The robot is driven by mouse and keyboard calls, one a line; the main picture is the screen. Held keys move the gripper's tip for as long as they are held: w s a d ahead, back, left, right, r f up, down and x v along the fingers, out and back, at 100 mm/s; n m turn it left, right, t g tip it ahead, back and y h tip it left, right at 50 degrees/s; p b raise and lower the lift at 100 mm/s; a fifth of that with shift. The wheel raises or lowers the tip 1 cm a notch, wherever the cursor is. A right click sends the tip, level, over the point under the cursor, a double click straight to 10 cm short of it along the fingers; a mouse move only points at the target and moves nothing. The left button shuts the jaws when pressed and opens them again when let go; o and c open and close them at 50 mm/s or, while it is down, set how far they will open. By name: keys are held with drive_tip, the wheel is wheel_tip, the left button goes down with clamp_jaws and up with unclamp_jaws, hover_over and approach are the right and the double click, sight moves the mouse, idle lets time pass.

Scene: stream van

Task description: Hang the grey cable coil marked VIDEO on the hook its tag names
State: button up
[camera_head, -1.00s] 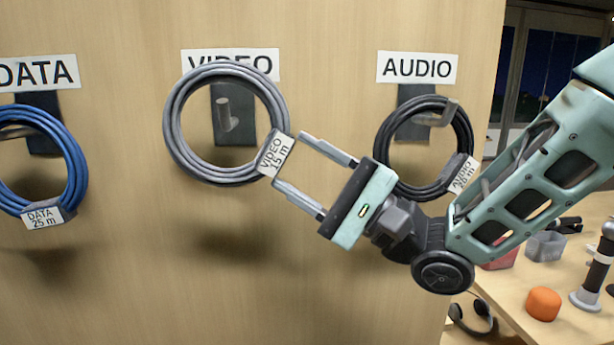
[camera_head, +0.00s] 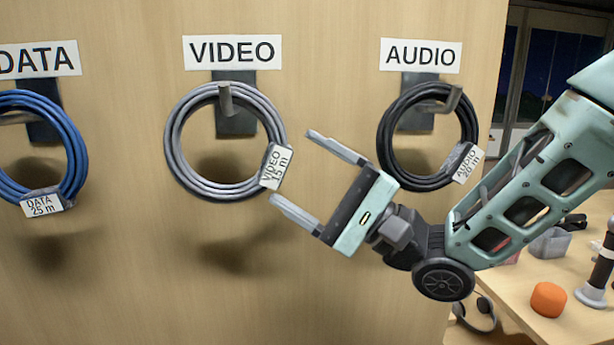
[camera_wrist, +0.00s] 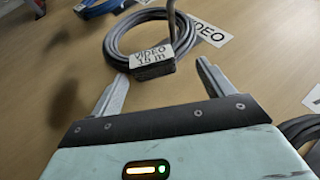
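The grey cable coil (camera_head: 178,150) hangs on the hook (camera_head: 226,98) under the VIDEO sign (camera_head: 233,52). Its top rests at the hook's peg. Its white tag (camera_head: 276,166), reading VIDEO 15 m, is at the coil's lower right. My gripper (camera_head: 292,167) is open and empty, just right of the tag, with its fingers apart and clear of the coil. In the wrist view the coil (camera_wrist: 112,42) and its tag (camera_wrist: 152,55) lie beyond the open fingertips (camera_wrist: 160,72).
A blue coil (camera_head: 75,160) tagged DATA hangs at the left. A black coil (camera_head: 384,140) tagged AUDIO hangs at the right, close behind my arm. An orange object (camera_head: 548,299) and a headset (camera_head: 474,315) are at lower right. The panel below the coils is clear.

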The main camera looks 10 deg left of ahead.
drive_tip(key=shift+f, duration=0.1)
idle(0.3)
drive_tip(key=b+v, duration=0.1)
drive_tip(key=v, duration=1.6)
drive_tip(key=shift+d, duration=0.25)
drive_tip(key=p, duration=0.3)
drive_tip(key=shift+s+d, duration=0.1)
drive_tip(key=shift+s, duration=0.3)
drive_tip(key=s+p, duration=0.1)
drive_tip(key=p, duration=0.2)
drive_tip(key=shift+d, duration=0.1)
drive_tip(key=shift+s+p, duration=0.4)
drive_tip(key=shift+p, duration=0.55)
drive_tip(key=s+p, duration=0.1)
drive_tip(key=p, duration=0.2)
drive_tip(key=shift+s+d+p, duration=0.1)
drive_tip(key=shift+d+p, duration=0.15)
drive_tip(key=shift+p, duration=0.15)
